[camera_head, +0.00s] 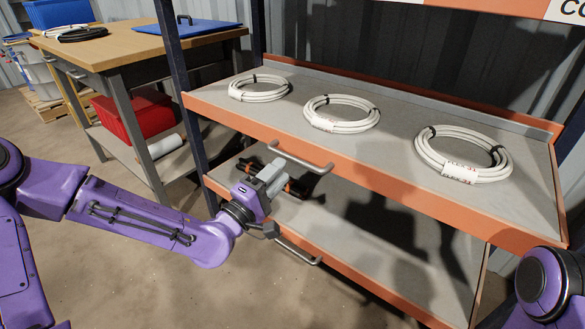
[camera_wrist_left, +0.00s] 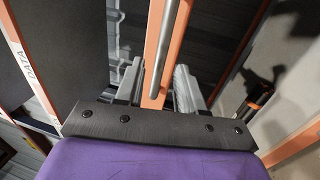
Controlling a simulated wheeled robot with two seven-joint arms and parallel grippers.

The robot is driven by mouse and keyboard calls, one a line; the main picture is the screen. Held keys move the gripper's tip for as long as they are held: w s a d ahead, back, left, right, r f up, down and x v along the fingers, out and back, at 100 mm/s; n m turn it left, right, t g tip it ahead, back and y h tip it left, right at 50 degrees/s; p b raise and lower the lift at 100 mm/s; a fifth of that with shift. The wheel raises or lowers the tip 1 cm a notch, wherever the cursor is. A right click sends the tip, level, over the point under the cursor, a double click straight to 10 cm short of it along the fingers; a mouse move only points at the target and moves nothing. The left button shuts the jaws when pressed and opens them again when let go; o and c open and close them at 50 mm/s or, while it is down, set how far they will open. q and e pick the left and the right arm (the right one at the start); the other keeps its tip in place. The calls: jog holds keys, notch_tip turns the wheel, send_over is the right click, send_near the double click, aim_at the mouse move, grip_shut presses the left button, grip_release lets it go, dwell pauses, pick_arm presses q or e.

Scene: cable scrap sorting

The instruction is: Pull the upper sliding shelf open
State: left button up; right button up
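The upper sliding shelf (camera_head: 385,153) has a grey deck and an orange front edge, and carries three coils of white cable. Its grey bar handle (camera_head: 300,157) is on the front edge. My left gripper (camera_head: 276,178) is just below and in front of this handle, near its left end. In the left wrist view, the grey handle bar (camera_wrist_left: 171,40) runs down into the gap between the two separated fingers of the gripper (camera_wrist_left: 158,88). The gripper looks open; I cannot tell whether it touches the bar. My right gripper is out of view.
A lower shelf (camera_head: 350,225) with its own grey handle (camera_head: 298,250) lies beneath. A dark blue upright post (camera_head: 180,75) stands at the rack's left. A workbench (camera_head: 120,47) with a red bin (camera_head: 143,113) below is further left. The floor in front is clear.

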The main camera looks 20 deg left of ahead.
aim_at(291, 161)
pick_arm(q)
jog(key=x, duration=0.6)
jog(key=shift+b, duration=0.4)
grip_shut()
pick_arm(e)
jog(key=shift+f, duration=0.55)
pick_arm(q)
jog(key=shift+s+a+f, duration=0.1)
